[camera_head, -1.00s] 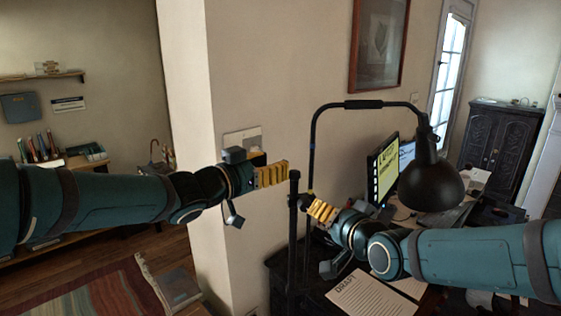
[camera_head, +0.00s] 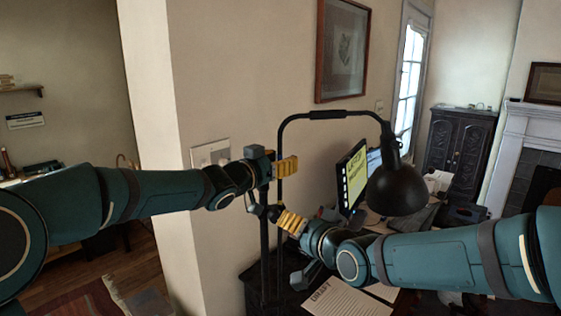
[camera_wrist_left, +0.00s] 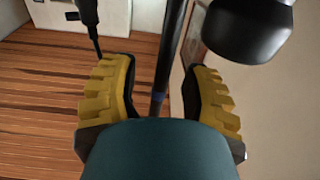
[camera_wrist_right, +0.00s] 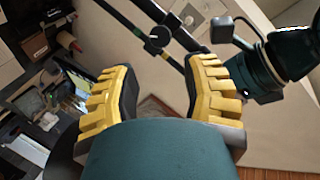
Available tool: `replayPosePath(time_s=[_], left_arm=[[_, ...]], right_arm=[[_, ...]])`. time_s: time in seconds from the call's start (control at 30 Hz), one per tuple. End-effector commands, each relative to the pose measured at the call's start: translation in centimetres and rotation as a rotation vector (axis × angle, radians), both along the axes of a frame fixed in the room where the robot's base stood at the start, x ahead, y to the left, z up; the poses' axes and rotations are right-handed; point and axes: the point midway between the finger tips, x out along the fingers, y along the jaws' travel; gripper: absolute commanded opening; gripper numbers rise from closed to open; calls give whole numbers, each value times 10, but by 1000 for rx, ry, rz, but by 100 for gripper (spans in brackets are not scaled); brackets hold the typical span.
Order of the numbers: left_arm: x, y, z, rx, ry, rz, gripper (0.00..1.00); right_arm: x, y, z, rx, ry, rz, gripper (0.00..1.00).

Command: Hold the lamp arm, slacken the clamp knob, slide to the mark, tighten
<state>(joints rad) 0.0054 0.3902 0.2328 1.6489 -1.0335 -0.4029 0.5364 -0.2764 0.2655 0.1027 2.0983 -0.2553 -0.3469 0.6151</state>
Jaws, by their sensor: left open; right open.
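The black desk lamp has a bent arm (camera_head: 281,140) and a dark round shade (camera_head: 397,188). Its arm runs down beside a black post (camera_head: 264,240). My left gripper (camera_head: 287,165) is open at the upright part of the arm. My right gripper (camera_head: 290,222) is open, just right of the clamp (camera_head: 273,213). In the right wrist view the round clamp knob (camera_wrist_right: 160,38) lies ahead of the open, empty fingers.
A desk with a lit monitor (camera_head: 352,178) and a printed sheet (camera_head: 345,298) stands behind and below my right arm. The wall corner (camera_head: 175,150) is behind my left arm. The lamp shade hangs above my right forearm. The two grippers are close together.

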Motion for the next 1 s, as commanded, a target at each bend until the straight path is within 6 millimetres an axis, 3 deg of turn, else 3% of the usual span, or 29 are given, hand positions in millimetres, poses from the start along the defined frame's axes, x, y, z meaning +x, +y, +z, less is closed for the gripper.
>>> replayPosePath(time_s=[0.3, 0.33, 0.4, 0.47, 0.77, 0.8, 1.0], left_arm=[[2, -1, 0, 0, 0, 0, 46], [2, -1, 0, 0, 0, 0, 42], [2, -1, 0, 0, 0, 0, 18], [2, -1, 0, 0, 0, 0, 0], [2, -1, 0, 0, 0, 0, 0], [2, -1, 0, 0, 0, 0, 0], [2, -1, 0, 0, 0, 0, 0]], right_arm=[[0, 0, 0, 0, 0, 0, 46], [0, 0, 0, 0, 0, 0, 46], [0, 0, 0, 0, 0, 0, 46], [0, 0, 0, 0, 0, 0, 46], [0, 0, 0, 0, 0, 0, 46], [0, 0, 0, 0, 0, 0, 63], [-2, 6, -7, 22, 8, -8, 64]])
